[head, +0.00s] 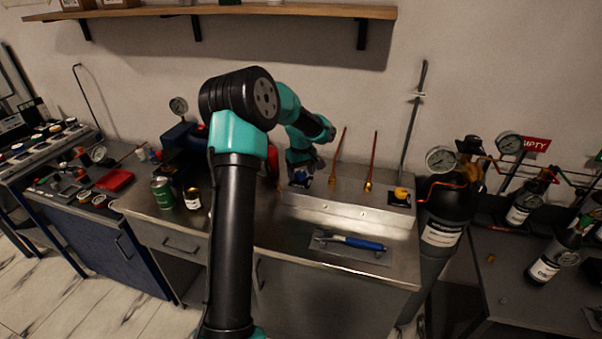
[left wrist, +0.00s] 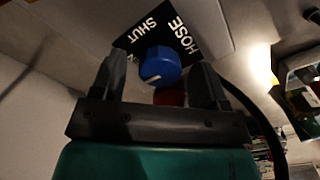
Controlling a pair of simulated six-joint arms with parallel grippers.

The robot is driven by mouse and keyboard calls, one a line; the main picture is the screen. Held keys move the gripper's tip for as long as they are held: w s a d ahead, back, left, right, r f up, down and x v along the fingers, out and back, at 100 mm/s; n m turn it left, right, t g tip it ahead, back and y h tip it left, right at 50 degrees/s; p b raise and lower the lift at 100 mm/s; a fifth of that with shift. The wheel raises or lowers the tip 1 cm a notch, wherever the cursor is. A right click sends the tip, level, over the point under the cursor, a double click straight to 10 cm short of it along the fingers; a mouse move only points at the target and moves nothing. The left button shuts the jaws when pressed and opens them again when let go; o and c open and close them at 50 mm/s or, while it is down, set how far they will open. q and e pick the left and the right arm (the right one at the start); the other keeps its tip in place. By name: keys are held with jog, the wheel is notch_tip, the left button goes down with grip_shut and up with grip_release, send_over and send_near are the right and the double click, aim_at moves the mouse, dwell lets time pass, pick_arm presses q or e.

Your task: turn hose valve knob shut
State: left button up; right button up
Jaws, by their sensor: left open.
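The blue valve knob (left wrist: 160,66) sits on a black plate (left wrist: 152,32) lettered HOSE and SHUT, in the left wrist view. A white mark shows low on the knob's face. My left gripper (left wrist: 159,72) is open, one finger on each side of the knob, with small visible gaps; I cannot tell how deep the fingers reach. In the head view, my left gripper (head: 299,168) is at the left end of a pale metal box (head: 345,212) on the bench, with the blue knob (head: 304,181) partly hidden beneath it. My right gripper is out of view.
Two thin orange-red rods (head: 339,150) and a yellow knob (head: 401,193) stand on the box. A shelf (head: 240,11) hangs above.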

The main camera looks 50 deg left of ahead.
pick_arm(q)
jog(key=shift+f, duration=0.15)
jog(key=shift+c, duration=0.2)
jog(key=c, duration=0.9)
